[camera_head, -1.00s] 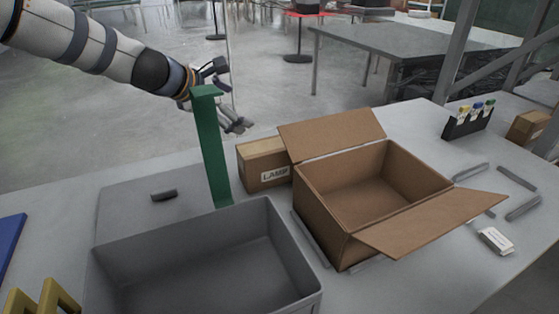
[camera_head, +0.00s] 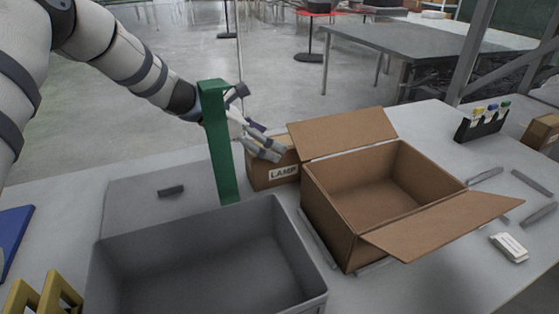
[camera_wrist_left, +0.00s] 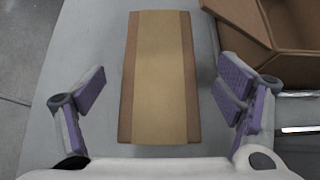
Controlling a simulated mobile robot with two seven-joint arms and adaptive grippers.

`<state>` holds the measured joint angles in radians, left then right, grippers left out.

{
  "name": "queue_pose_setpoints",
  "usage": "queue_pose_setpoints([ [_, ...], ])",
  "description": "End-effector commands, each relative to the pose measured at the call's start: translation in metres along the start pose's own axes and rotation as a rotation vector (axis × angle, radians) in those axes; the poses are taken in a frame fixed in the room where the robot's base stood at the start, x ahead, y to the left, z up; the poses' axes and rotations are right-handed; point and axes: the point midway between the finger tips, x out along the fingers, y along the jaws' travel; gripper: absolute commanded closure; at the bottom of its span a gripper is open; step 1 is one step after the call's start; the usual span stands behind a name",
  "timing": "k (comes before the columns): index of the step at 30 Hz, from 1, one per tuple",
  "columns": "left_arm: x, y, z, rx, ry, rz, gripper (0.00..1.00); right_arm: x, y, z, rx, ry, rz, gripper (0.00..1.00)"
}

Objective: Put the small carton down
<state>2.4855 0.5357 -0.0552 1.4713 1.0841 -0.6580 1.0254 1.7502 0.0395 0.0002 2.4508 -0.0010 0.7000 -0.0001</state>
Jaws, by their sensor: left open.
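The small carton (camera_head: 271,176), brown with a "LAMP" label, stands on the table behind the grey bin and just left of the large open box. In the left wrist view the carton (camera_wrist_left: 160,78) shows from above with a lighter tape strip, lying between the spread fingers. My left gripper (camera_head: 262,145) is open at the carton, partly behind the green post. In the left wrist view the left gripper's purple finger pads (camera_wrist_left: 160,100) stand apart from the carton's sides, with gaps on both sides. My right gripper is not in view.
A large open cardboard box (camera_head: 333,220) stands right of the carton. A green post (camera_head: 222,150) rises left of it. A grey bin (camera_head: 130,262) fills the front left. A small white box (camera_head: 509,247) and grey bars (camera_head: 538,214) lie at the right.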

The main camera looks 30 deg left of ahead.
Motion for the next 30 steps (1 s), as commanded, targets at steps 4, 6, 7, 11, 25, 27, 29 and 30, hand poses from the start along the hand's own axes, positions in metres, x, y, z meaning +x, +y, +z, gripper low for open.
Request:
queue_pose_setpoints([
  [4, 0.0193, 0.0003, -0.0026, -0.002, 0.004, 0.000, 0.15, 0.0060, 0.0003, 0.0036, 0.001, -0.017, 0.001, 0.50],
  [6, 0.0195, 0.0004, -0.0010, -0.002, 0.001, 0.001, 0.15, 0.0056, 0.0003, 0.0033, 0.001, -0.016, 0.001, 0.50],
  [7, 0.0191, 0.0004, -0.0005, -0.001, 0.001, 0.001, 0.15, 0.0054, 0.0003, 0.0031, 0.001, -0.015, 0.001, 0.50],
  [11, 0.0182, 0.0004, 0.0003, 0.000, 0.000, 0.002, 0.22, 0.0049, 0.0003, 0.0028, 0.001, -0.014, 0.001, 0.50],
  [25, 0.0180, 0.0004, 0.0005, 0.001, -0.001, 0.001, 1.00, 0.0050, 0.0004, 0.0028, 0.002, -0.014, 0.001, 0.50],
  [27, 0.0180, 0.0004, 0.0006, 0.001, 0.000, 0.001, 1.00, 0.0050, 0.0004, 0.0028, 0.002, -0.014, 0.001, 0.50],
  [29, 0.0172, 0.0004, 0.0016, 0.001, -0.001, 0.001, 1.00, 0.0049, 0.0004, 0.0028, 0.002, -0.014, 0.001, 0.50],
  [30, 0.0160, 0.0004, 0.0033, 0.002, -0.001, 0.001, 1.00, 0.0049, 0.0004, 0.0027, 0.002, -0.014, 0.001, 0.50],
])
